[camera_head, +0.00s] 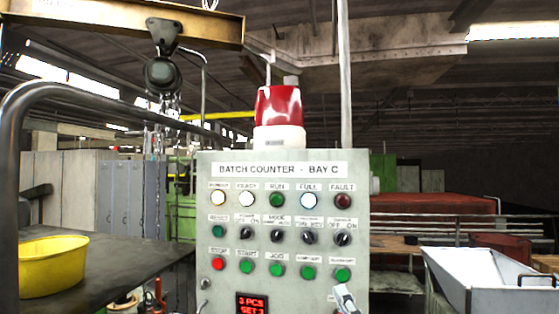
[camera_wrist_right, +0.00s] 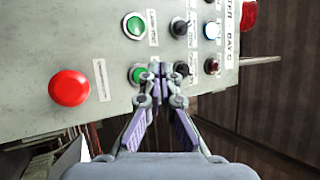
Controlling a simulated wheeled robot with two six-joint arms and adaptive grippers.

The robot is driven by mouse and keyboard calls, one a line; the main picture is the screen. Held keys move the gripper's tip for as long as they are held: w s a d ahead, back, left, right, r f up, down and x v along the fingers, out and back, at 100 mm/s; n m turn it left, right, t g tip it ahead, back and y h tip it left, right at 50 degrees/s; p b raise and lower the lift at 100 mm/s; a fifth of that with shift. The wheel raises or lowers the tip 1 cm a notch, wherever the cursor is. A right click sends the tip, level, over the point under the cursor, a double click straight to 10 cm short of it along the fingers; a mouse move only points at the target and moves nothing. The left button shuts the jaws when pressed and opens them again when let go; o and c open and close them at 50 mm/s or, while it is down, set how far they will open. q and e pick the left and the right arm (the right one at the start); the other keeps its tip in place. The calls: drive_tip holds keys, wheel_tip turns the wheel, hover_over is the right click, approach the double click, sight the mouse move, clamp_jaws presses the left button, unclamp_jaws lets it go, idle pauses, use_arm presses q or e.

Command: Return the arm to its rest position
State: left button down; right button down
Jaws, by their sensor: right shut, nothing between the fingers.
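My right gripper (camera_head: 345,297) shows at the bottom edge of the head view, in front of the lower right of the grey control panel (camera_head: 222,290). In the right wrist view my right gripper (camera_wrist_right: 155,72) has its fingertips together with nothing between them. The tips overlap a green button (camera_wrist_right: 136,73) in that view; I cannot tell whether they touch it. My left gripper is in neither view.
The panel reads "BATCH COUNTER - BAY C", with a red beacon (camera_head: 278,105) on top. Its display (camera_head: 252,304) reads "3 PCS SET 3". A large red button (camera_wrist_right: 70,88) sticks out. A yellow bowl (camera_head: 52,268) stands left; a white bin (camera_head: 480,270) stands right.

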drive_tip(key=shift+s+f+m+h, duration=0.3)
drive_tip(key=shift+s+m+h, duration=0.2)
drive_tip(key=shift+m, duration=0.4)
drive_tip(key=shift+a, duration=0.1)
